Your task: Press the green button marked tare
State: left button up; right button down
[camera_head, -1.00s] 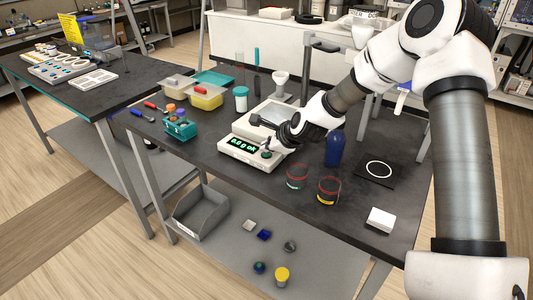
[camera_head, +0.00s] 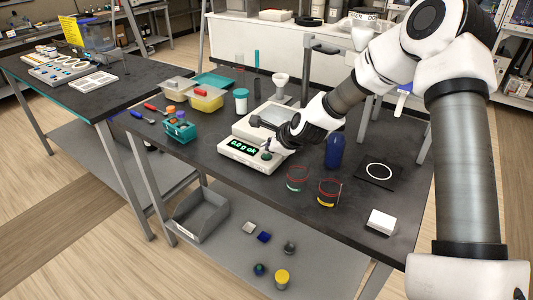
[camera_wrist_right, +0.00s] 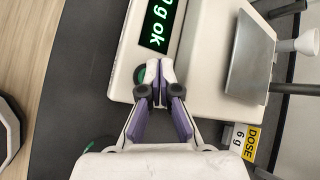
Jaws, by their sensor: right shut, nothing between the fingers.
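The white scale (camera_head: 272,117) stands on the dark bench, its green-lit display (camera_head: 243,147) reading about "0.0 g ok". The display (camera_wrist_right: 158,24) also shows in the right wrist view, reading "g ok". The green button (camera_wrist_right: 140,76) is on the scale's front panel, partly covered by a fingertip; its tare marking cannot be read. In the head view it is a small dark green spot (camera_head: 267,156). My right gripper (camera_wrist_right: 159,72) is shut and empty, its tips over the button's edge. Whether they touch it cannot be told. My left gripper is not in view.
A blue bottle (camera_head: 334,150) and two red-rimmed beakers (camera_head: 297,179) (camera_head: 329,192) stand right of the scale. A white box (camera_head: 380,221) sits near the front right. A teal rack (camera_head: 180,130) is to the left. A yellow dose card (camera_wrist_right: 245,141) lies near the scale.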

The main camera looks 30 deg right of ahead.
aim_at(268, 156)
jog(key=shift+r, duration=0.45)
notch_tip(268, 156, up, 5)
jog(key=p, duration=0.4)
jog(key=shift+r, duration=0.1)
dwell(0.4)
